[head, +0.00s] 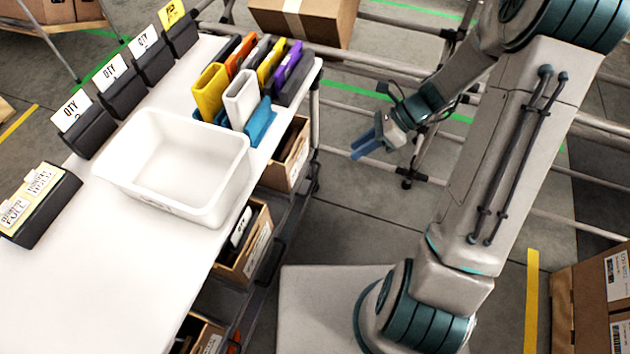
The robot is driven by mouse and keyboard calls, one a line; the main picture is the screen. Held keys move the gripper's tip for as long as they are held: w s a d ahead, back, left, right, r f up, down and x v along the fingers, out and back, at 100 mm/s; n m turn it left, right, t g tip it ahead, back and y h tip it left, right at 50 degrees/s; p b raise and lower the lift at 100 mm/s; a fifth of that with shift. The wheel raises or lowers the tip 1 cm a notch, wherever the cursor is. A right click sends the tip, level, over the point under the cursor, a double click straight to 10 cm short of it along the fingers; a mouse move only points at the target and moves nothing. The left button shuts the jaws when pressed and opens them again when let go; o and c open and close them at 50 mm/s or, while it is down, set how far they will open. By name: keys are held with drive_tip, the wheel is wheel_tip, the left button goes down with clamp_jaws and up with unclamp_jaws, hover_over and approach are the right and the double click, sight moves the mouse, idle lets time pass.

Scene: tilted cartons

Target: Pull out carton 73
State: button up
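Several open brown cartons sit tilted on a rack below the white table's right edge: one at the back (298,152), one in the middle (257,250) and one at the front (212,343). Their white labels are too small to read, so I cannot tell which is carton 73. The table top hides part of each carton. My gripper (364,146), with blue fingers, is in the air to the right of the back carton, apart from it. Nothing shows in it. I cannot tell how far its fingers are spread.
The white table (60,290) holds an empty white bin (120,172), colored holders (240,98) and black card stands (90,132). A dark rail runs along the rack. Closed cartons (600,290) stand at right; another carton (325,22) lies on the back rack. Grey floor lies between.

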drive_tip(key=w+f+m+t+y+b, duration=0.15)
drive_tip(key=f+m+b, duration=0.3)
drive_tip(key=f, duration=0.45)
drive_tip(key=w+f+m+t+y+b, duration=0.1)
drive_tip(key=w+f+m+y+b, duration=0.2)
drive_tip(key=f+m, duration=0.35)
drive_tip(key=m+t+y+b, duration=0.1)
drive_tip(key=m+t+b, duration=0.4)
drive_tip(key=m, duration=0.3)
approach(315, 175)
drive_tip(key=shift+g, duration=0.25)
drive_tip(key=shift+f+b+x, duration=0.2)
drive_tip(key=shift+b+x, duration=2.2)
drive_tip(key=shift+x, duration=2.65)
drive_tip(key=shift+d, duration=0.1)
clamp_jaws()
